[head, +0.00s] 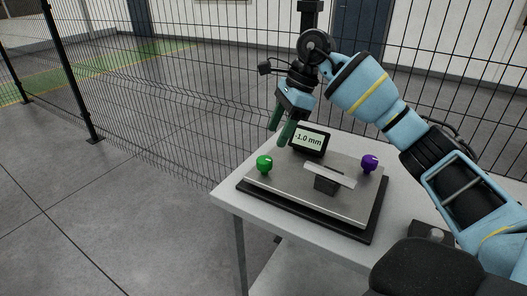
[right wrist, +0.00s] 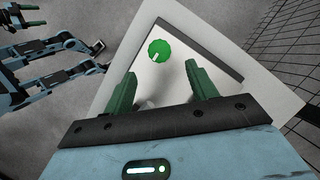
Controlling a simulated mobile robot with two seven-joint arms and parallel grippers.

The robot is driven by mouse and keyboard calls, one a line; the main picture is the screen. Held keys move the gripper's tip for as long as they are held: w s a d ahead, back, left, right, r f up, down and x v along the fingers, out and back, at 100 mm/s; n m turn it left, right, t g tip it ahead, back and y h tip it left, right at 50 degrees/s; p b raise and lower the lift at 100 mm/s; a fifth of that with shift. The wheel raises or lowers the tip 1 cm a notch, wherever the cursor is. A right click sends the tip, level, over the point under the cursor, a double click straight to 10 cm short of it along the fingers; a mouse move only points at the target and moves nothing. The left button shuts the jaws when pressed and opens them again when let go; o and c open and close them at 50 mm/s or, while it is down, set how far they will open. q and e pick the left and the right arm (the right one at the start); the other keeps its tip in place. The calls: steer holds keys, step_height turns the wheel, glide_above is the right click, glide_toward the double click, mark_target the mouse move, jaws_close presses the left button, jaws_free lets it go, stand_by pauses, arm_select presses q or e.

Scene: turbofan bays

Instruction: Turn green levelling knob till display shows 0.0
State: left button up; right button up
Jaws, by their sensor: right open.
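The green levelling knob (head: 264,163) stands at the left corner of a grey metal plate (head: 285,190); a pale mark shows on it. It also shows in the right wrist view (right wrist: 159,50), beyond the fingertips and between their lines. The display (head: 309,140) at the plate's back edge reads -1.0 mm. My right gripper (head: 281,133) is open and empty, with dark green fingers pointing down, above and behind the knob and apart from it. The right wrist view shows its two fingers (right wrist: 162,88) spread. My left gripper (right wrist: 50,45) seems to show at the left of the right wrist view, too small to judge.
A purple knob (head: 369,162) stands at the plate's right corner. The plate sits on a white table (head: 228,196). A black wire fence (head: 150,110) runs behind. The floor to the left is clear.

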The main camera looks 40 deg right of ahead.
mark_target(265, 159)
steer(key=x, duration=0.7)
steer(key=shift+a+f, duration=0.25)
steer(key=shift+f, duration=0.1)
steer(key=c, duration=1)
